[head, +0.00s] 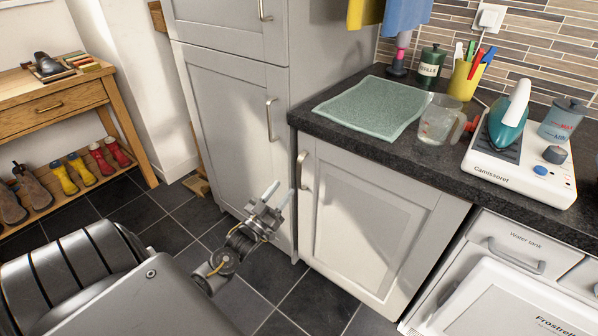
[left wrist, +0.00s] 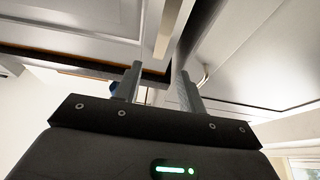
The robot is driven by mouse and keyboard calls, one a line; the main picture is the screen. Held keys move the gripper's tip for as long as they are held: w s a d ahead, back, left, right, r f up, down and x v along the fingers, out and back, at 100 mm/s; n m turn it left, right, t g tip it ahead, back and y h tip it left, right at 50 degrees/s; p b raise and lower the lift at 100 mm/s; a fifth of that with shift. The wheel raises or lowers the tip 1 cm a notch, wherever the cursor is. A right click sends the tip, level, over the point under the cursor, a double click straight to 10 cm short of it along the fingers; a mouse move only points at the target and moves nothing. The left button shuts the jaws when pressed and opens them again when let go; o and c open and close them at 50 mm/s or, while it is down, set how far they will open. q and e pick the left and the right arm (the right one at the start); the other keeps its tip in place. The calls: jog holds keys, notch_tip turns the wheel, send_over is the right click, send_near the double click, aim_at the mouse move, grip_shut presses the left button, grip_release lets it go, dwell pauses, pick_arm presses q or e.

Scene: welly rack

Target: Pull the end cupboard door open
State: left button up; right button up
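The end cupboard door (head: 362,222) is a pale grey framed panel under the left end of the dark worktop. It looks closed. Its upright bar handle (head: 302,171) is near its top left corner. My left gripper (head: 277,193) is in front of the cupboard's left side, below and left of the handle in the head view. Its two fingers are apart, with nothing visibly gripped. In the left wrist view the fingers (left wrist: 158,85) point up towards the cabinet fronts. A thin curved bar (left wrist: 204,76), likely a handle, shows just right of the right finger. My right gripper is not in view.
A tall grey cupboard (head: 236,130) with bar handles stands directly left. The worktop (head: 390,147) holds a green cloth, a glass jug (head: 440,118) and a white appliance (head: 525,165). A white machine is at lower right. Dark floor tiles (head: 305,300) are clear in front.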

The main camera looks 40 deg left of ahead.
aim_at(298, 169)
pick_arm(q)
jog(key=x, duration=0.9)
jog(key=shift+w, duration=0.45)
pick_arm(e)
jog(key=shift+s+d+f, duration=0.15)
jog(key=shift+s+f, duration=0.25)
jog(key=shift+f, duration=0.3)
pick_arm(q)
jog(key=shift+c, duration=0.4)
jog(key=c, duration=0.7)
grip_shut()
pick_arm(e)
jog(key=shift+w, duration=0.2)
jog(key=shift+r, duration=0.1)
